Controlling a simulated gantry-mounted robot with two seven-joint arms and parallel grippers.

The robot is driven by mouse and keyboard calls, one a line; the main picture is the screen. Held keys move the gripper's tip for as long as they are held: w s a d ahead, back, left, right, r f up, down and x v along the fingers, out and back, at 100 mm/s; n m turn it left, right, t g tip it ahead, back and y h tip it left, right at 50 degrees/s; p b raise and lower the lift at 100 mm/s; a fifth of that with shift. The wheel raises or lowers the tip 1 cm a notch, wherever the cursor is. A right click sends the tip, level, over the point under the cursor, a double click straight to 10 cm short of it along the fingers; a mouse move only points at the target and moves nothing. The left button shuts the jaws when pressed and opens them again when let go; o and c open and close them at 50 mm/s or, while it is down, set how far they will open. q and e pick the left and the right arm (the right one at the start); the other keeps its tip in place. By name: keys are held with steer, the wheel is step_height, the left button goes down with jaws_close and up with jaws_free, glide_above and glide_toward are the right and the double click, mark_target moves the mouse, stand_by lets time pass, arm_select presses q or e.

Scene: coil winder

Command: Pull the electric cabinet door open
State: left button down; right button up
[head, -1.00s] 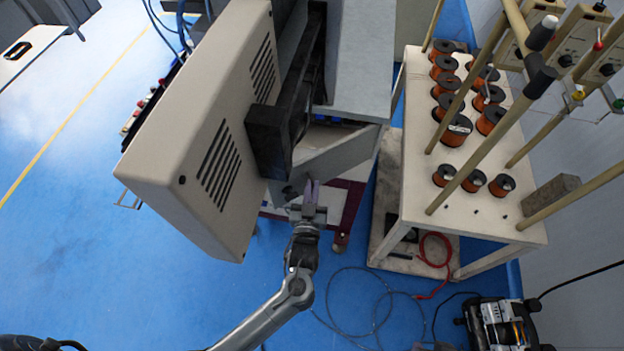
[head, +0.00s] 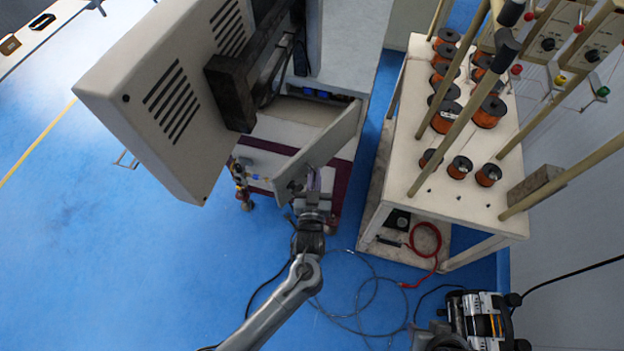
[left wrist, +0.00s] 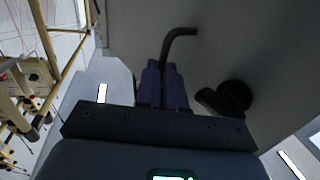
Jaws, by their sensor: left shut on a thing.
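The electric cabinet door (head: 335,140) is a light grey panel standing ajar from the cabinet (head: 350,65), with part of the interior showing behind it. My left gripper (head: 313,185) is at the door's free end, low in the middle of the head view. In the left wrist view its purple fingers (left wrist: 164,88) are shut on a dark bent door handle (left wrist: 178,40), whose hooked end sticks out beyond the fingertips. A black knob-like part (left wrist: 234,97) sits on the door face to the right of the fingers. My right gripper is not in view.
A beige vented box (head: 165,100) overhangs left of the door. A white table (head: 440,190) with copper wire spools (head: 488,112) stands to the right.

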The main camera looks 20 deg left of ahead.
arm_select(q)
steer(key=shift+d+f, duration=0.1)
steer(key=shift+f, duration=0.05)
steer(key=c, duration=1.6)
jaws_free()
steer(key=shift+w, duration=0.1)
steer(key=o, duration=0.3)
steer(key=shift+w+d+r, duration=0.15)
steer(key=shift+w+r, duration=0.05)
steer(key=shift+w, duration=0.15)
steer(key=shift+o, duration=0.2)
steer(key=shift+s, duration=0.2)
steer(key=b+v, duration=0.1)
steer(key=v, duration=0.9)
steer(key=shift+s, duration=0.35)
